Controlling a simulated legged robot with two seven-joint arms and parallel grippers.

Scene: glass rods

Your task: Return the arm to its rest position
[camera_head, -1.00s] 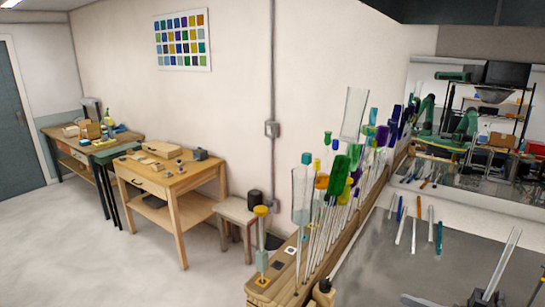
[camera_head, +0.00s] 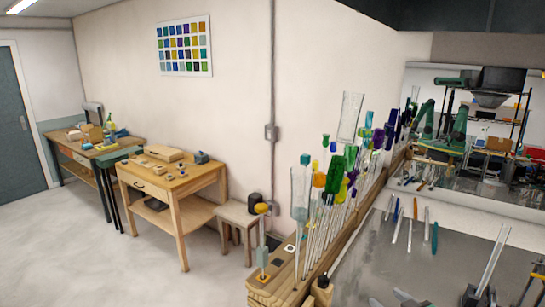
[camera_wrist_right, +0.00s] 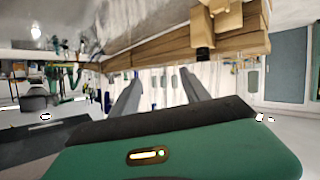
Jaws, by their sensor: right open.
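My right gripper (camera_wrist_right: 157,88) shows in the wrist view as two grey fingers standing apart, with nothing between them. Its green housing (camera_wrist_right: 180,150) fills the bottom of that view. The wooden rod rack (camera_head: 268,290) stands to the left of that corner, with space between. Coloured glass rods (camera_head: 337,175) stand upright in it, well apart from the gripper. My left gripper is not in view.
A grey metal bench (camera_head: 385,262) lies right of the rack. Several loose rods (camera_head: 397,229) lie near its back edge. A pale upright bar (camera_head: 492,256) rises at the lower right. A wooden table (camera_head: 190,178) and a stool (camera_head: 237,216) stand left, with open floor in front.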

